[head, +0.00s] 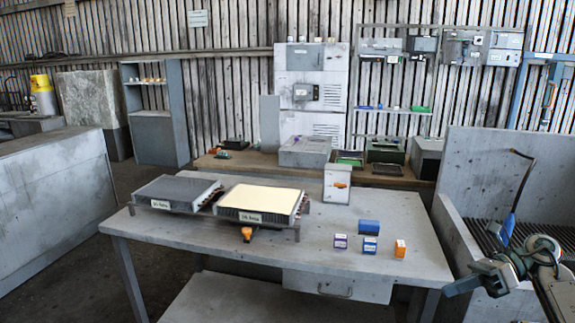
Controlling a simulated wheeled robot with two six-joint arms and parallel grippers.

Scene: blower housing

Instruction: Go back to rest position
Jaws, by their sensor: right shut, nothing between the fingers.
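My right gripper (462,284) is shut and empty at the lower right. It is in the air beside the right front corner of the grey table (205,237), apart from the things on it. My right arm shows behind it at the right edge. My left gripper is not in view.
Two flat filter-like blocks, a dark one (178,188) and a cream-topped one (262,198), lie on the table's left half. A grey box (337,183) stands at the back. A grey-walled bin (500,150) borders the table.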

